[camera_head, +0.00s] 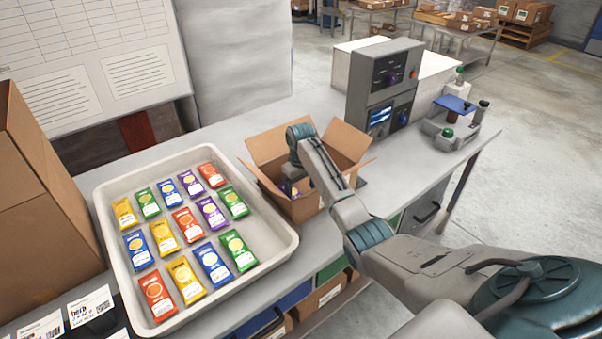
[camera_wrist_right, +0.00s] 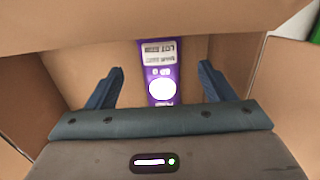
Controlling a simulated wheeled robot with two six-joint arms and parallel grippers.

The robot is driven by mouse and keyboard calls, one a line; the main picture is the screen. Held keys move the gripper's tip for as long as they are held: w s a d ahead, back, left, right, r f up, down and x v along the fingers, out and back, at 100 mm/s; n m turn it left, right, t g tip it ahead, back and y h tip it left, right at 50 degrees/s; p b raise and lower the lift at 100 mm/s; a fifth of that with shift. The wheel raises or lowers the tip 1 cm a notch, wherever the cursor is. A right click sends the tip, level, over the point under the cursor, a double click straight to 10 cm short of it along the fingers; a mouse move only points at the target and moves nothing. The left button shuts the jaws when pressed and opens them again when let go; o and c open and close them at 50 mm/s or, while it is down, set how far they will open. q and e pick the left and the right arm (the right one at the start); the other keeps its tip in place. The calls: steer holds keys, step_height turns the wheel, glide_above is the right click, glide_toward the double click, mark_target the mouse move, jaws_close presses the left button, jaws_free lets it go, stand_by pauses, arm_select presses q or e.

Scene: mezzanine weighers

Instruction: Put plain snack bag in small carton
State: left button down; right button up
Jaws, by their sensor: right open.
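A small open carton (camera_head: 303,207) stands on the bench right of the tray, flaps spread. My right gripper (camera_wrist_right: 161,74) reaches down into it from above; its fingers are apart. A purple snack bag (camera_wrist_right: 161,88) with a white label and a pale round spot lies inside the carton, seen between the open fingers and not gripped. In the head view my right wrist and the carton walls hide most of it. Several snack bags in yellow, green, blue, red and purple lie in rows in the white tray (camera_head: 274,247). Which are plain I cannot read. My left gripper is out of view.
A grey control box (camera_head: 377,85) with a screen stands behind the carton. A small device with a blue plate (camera_head: 455,104) is at the bench's right end. A tall cardboard box (camera_head: 35,205) stands left of the tray.

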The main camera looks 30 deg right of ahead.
step_height(320, 180, up, 9)
steer(key=b, duration=0.1)
steer(key=shift+b, duration=0.35)
